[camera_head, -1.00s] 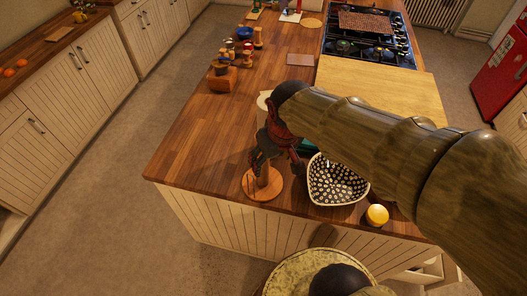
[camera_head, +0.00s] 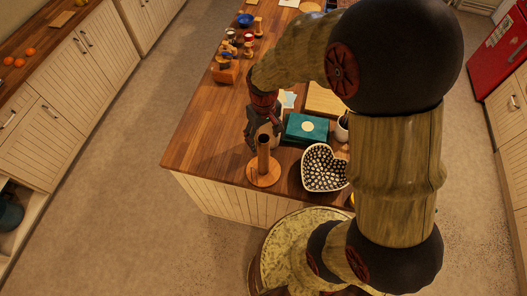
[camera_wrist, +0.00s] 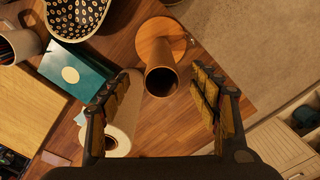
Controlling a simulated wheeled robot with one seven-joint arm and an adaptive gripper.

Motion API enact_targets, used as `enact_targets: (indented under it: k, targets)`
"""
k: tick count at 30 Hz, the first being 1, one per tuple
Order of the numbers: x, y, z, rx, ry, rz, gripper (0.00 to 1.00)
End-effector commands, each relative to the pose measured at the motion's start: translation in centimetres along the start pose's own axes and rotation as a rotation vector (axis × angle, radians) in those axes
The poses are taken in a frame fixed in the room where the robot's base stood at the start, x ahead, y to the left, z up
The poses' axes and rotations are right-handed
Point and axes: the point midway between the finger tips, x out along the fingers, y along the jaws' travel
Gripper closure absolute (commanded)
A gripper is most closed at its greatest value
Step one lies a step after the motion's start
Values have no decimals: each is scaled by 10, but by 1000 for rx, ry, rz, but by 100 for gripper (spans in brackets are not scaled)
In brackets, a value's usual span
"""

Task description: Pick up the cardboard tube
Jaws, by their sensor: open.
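The cardboard tube (camera_head: 264,160) is brown and stands upright on a round wooden base (camera_head: 252,183) near the counter's front left corner. In the wrist view the tube (camera_wrist: 158,58) shows its dark open top, with the round base (camera_wrist: 181,38) beyond it. My gripper (camera_head: 262,141) is just above and behind the tube in the head view. In the wrist view my gripper's fingers (camera_wrist: 155,88) are spread wide, with the tube's open end in line with the gap between them. The jaws are open and hold nothing.
A heart-shaped patterned bowl (camera_head: 325,187) and a teal box (camera_head: 307,117) stand right of the tube. A white paper roll (camera_wrist: 126,125) is close to the left finger in the wrist view. Bare wooden counter (camera_head: 215,135) lies to the left.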

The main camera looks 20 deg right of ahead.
Motion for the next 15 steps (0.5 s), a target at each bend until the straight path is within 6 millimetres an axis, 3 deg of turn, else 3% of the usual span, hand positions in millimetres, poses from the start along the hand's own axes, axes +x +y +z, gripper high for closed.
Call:
enact_targets:
  k: [15]
  targets:
    - [60, -3, 4, 0, -6, -1, 38]
